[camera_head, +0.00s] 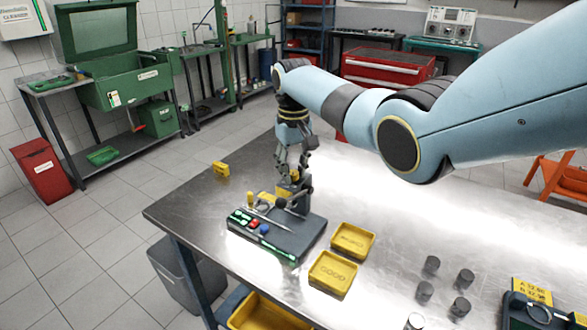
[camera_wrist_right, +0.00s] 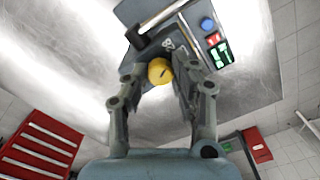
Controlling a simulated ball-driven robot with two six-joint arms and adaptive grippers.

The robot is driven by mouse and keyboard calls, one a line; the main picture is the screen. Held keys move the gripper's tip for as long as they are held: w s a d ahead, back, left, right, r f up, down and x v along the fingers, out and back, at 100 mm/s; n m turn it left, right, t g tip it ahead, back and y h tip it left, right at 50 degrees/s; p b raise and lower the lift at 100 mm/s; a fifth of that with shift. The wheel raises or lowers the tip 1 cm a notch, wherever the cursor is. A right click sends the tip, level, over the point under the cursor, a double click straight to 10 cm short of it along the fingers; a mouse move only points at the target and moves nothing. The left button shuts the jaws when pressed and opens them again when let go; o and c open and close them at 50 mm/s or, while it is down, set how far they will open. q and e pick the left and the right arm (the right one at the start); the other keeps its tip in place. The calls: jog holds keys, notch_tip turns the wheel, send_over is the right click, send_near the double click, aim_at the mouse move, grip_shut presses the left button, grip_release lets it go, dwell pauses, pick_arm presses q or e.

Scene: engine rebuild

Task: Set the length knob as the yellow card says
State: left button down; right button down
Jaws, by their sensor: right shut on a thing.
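A dark bench instrument (camera_head: 277,238) with green displays, a red button and a blue button lies on the metal table's left part. My right gripper (camera_head: 291,193) comes down over the instrument's back edge. In the right wrist view its two fingers (camera_wrist_right: 158,78) are shut on a round yellow knob (camera_wrist_right: 159,68) with a dark mark on its face. The knob is partly hidden by the fingers in the head view. My left gripper is not in view.
Two yellow trays, one marked GOOD (camera_head: 333,275), the other behind it (camera_head: 353,240), stand right of the instrument. Several dark cylinders (camera_head: 432,265) stand further right. Another yellow card (camera_head: 532,291) with numbers stands by a dark device at the right edge.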

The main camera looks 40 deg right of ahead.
aim_at(293, 172)
jog(key=shift+n, duration=2.1)
jog(key=c, duration=1.1)
grip_release()
jog(key=shift+o, duration=0.2)
jog(key=shift+r, duration=0.1)
notch_tip(293, 172, up, 12)
